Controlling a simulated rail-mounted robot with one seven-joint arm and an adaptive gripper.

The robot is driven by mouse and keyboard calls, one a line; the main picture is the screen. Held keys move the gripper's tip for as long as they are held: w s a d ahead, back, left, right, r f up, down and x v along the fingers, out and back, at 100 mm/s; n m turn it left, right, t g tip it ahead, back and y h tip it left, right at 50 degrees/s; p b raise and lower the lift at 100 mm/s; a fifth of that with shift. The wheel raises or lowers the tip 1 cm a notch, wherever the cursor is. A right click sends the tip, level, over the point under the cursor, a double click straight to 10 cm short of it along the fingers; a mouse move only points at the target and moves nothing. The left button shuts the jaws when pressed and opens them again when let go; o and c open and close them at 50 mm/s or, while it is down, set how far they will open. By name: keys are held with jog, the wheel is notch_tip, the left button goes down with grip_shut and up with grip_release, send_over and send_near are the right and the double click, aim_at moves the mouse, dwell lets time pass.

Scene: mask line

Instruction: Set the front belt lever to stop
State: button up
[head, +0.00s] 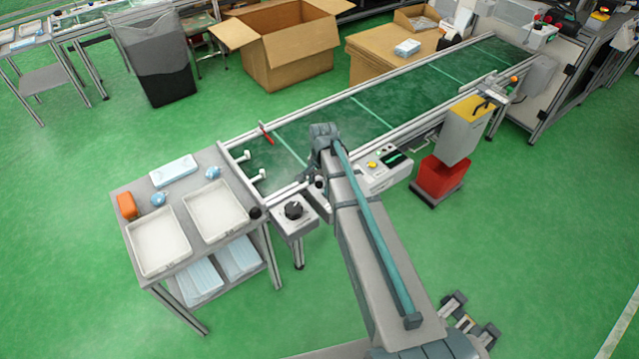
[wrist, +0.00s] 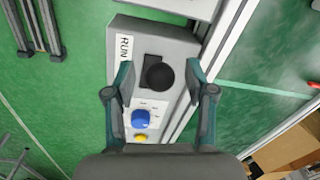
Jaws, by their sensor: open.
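The belt lever's round black knob (wrist: 158,77) shows in the wrist view, over a dark slot in a grey control box (wrist: 178,38). A white label reading RUN (wrist: 124,47) is at the left of the slot; I see no readable stop label. My gripper (wrist: 160,72) is open, with one finger to each side of the knob. Gaps show between both fingers and the knob, so nothing is gripped. In the head view my arm hides the gripper, and I cannot clearly pick out the lever.
A blue knob (wrist: 141,118) and a yellow button (wrist: 140,137) sit just below the lever. The green conveyor belt (head: 345,118) runs beside the box. A table with white trays (head: 159,241) stands left. A red bin (head: 437,177) stands right of my arm.

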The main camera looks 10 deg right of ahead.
jog(key=shift+f, duration=0.25)
grip_shut()
dwell(0.3)
